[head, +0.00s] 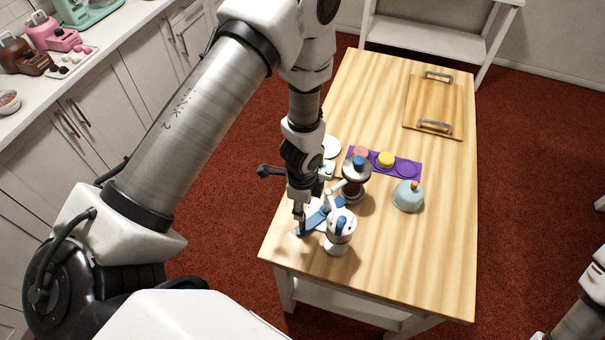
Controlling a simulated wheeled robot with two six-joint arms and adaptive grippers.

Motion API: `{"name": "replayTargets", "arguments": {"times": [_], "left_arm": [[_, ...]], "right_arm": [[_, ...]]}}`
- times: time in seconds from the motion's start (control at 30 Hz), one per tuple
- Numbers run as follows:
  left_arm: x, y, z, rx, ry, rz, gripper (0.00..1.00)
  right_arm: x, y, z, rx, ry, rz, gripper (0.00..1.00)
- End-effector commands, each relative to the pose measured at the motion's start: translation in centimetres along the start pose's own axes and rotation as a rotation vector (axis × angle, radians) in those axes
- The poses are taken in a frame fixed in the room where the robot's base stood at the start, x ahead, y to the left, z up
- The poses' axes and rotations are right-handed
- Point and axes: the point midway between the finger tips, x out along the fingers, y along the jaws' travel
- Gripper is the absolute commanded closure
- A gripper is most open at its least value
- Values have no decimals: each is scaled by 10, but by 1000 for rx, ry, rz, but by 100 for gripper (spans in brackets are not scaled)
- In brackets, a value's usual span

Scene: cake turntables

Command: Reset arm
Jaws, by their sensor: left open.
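My left arm comes in from the left and hangs down over the near left part of the wooden table (400,270). My left gripper (301,232) is open at the table's left edge, close to a blue and white item (316,217). Beside it stand a white turntable-like stand with a blue top (340,232) and a dark stand with a blue knob (355,175). I cannot tell whether the gripper touches anything. Part of my right arm shows at the lower right corner; its gripper is out of view.
A purple tray (408,168) holds a yellow and a pinkish round piece. A pale blue dome (408,196) stands to the right. A wooden board with metal handles (435,105) lies at the far right. The table's front right is clear. A counter (95,60) runs along the left.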

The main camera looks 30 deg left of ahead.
Motion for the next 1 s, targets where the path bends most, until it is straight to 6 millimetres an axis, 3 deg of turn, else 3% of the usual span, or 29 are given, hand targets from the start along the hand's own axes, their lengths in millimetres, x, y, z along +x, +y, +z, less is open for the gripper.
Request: {"name": "replayTargets", "arguments": {"times": [0.07,0.53,0.63,0.77,1.0], "left_arm": [[-11,0,0,1,0,0,56],[-9,0,0,0,0,0,56],[-4,8,1,-51,6,6,56],[18,47,7,-340,28,27,56],[44,138,34,-1100,17,35,56]], "right_arm": [[-11,0,0,0,0,0,60],[-8,0,0,0,0,0,60],[-8,0,0,0,0,0,60],[-8,0,0,0,0,0,60],[-8,0,0,0,0,0,60]]}}
